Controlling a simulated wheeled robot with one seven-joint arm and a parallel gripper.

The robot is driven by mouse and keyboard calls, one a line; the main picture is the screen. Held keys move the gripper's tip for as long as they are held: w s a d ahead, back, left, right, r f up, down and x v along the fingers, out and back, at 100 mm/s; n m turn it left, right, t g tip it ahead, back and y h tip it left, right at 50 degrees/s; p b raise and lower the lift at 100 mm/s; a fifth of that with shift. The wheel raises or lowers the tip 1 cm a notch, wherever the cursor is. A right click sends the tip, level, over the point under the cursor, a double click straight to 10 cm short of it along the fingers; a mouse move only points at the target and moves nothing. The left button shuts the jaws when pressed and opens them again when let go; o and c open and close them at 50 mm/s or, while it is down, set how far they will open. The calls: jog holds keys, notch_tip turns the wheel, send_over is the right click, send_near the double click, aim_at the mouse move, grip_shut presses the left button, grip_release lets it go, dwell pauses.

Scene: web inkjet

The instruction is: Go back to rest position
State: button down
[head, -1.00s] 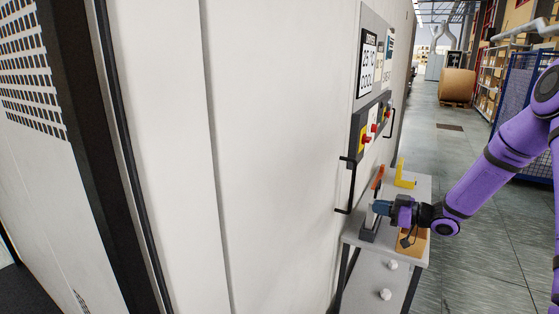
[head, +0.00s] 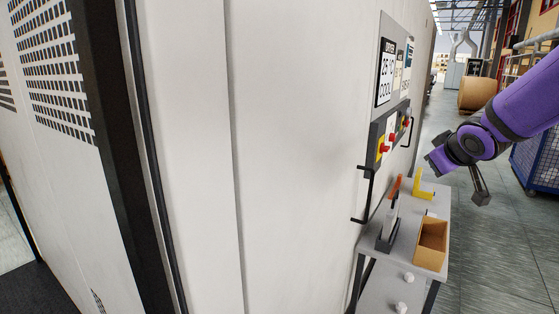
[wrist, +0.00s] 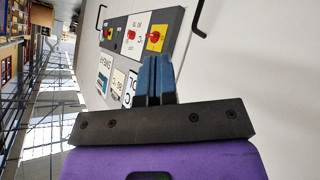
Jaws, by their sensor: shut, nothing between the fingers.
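My purple arm reaches in from the right in the head view. Its wrist is raised above and to the right of the small grey table (head: 378,238), and the gripper fingers are hard to make out there. In the wrist view my gripper (wrist: 155,80) has its blue-grey fingers together with nothing between them. Beyond them is the cabinet's control panel (wrist: 140,38) with red knobs on yellow plates. The gripper is clear of the table and its items.
The table holds a brown open box (head: 431,243), an orange-handled tool (head: 393,203) in a dark stand and a yellow angled piece (head: 424,186). The white cabinet (head: 290,140) with black handles (head: 368,195) stands at left. A blue cage (head: 537,165) stands right.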

jog(key=s+a+r+m+g, duration=0.1)
jog(key=s+a+m+g, duration=0.1)
jog(key=s, duration=1.2)
jog(key=s+a+r+m+g+y, duration=0.1)
jog(key=s+a+r+m+g, duration=0.1)
jog(key=s, duration=1.3)
jog(key=shift+a+m+g, duration=0.3)
jog(key=shift+a+g, duration=0.2)
jog(key=shift+a, duration=0.65)
jog(key=shift+w, duration=0.1)
